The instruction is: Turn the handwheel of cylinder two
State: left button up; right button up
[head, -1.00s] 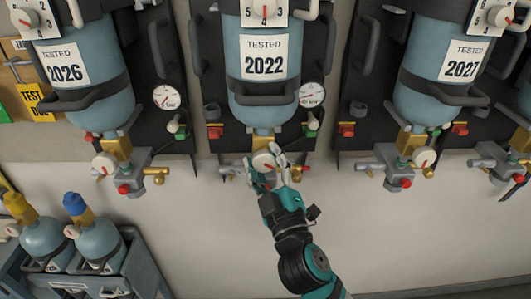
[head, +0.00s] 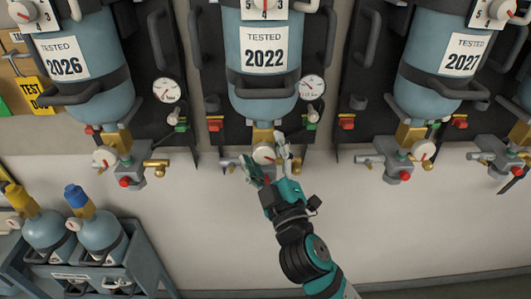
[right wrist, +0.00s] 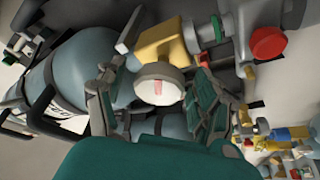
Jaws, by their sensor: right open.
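The middle blue cylinder (head: 265,95), tagged TESTED 2022, hangs upright on a dark wall panel. Its white round handwheel (head: 264,153) with a red mark sits on the valve below its brass neck. My right gripper (head: 267,160) reaches up from below, its fingers on both sides of the handwheel and partly covering the valve. In the right wrist view the handwheel (right wrist: 158,87) faces me between the spread fingers, beside the gold-coloured neck (right wrist: 162,46). The fingers are open; I cannot tell whether they touch the rim. My left gripper is not in view.
Cylinders tagged 2026 (head: 80,65) and 2027 (head: 440,65) flank it, each with its own handwheel and valve. A gauge (head: 312,87) is right of the middle cylinder. A cart (head: 140,260) with small cylinders stands lower left.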

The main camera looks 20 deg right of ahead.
jog(key=v, duration=1.2)
jog(key=shift+f, duration=0.1)
dwell(4.4)
